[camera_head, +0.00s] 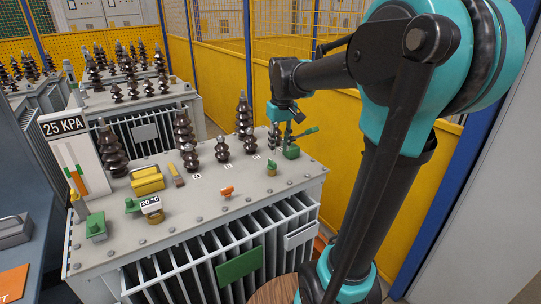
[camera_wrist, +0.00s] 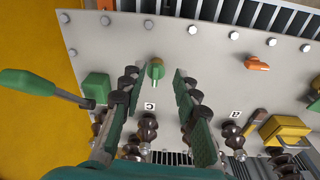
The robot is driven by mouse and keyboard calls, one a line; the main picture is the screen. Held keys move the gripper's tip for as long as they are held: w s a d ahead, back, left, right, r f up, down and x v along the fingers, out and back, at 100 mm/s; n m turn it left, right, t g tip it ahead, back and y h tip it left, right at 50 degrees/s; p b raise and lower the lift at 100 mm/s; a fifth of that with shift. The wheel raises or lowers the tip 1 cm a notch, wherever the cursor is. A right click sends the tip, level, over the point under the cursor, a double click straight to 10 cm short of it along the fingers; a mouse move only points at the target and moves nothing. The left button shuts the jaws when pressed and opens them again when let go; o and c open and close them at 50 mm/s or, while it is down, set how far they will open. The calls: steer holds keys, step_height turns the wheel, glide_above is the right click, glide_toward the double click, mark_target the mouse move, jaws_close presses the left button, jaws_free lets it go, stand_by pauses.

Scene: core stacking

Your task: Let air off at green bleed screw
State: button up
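The green bleed screw (camera_head: 271,167) stands on the grey transformer lid (camera_head: 215,215), near its right end, with a brass base. In the wrist view the green bleed screw (camera_wrist: 156,71) shows upright in the gap between my fingertips. My gripper (camera_head: 284,133) is over the far right of the lid, above and behind the screw. In the wrist view my gripper (camera_wrist: 156,80) has its two green-padded fingers spread, with nothing held. I see no finger touching the screw; the height gap is hard to judge.
A green block with a lever (camera_head: 291,151) stands close to the screw. Brown ribbed bushings (camera_head: 222,150) stand behind it. An orange knob (camera_head: 227,191), a yellow box (camera_head: 147,180), a 20 °C display (camera_head: 151,204) and a 25 KPA gauge (camera_head: 65,128) stand farther left.

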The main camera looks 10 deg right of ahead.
step_height(320, 180, up, 8)
steer(key=r+n+g, duration=0.1)
glide_above(272, 161)
step_height(272, 161, down, 18)
steer(key=shift+r, duration=0.15)
jaws_close()
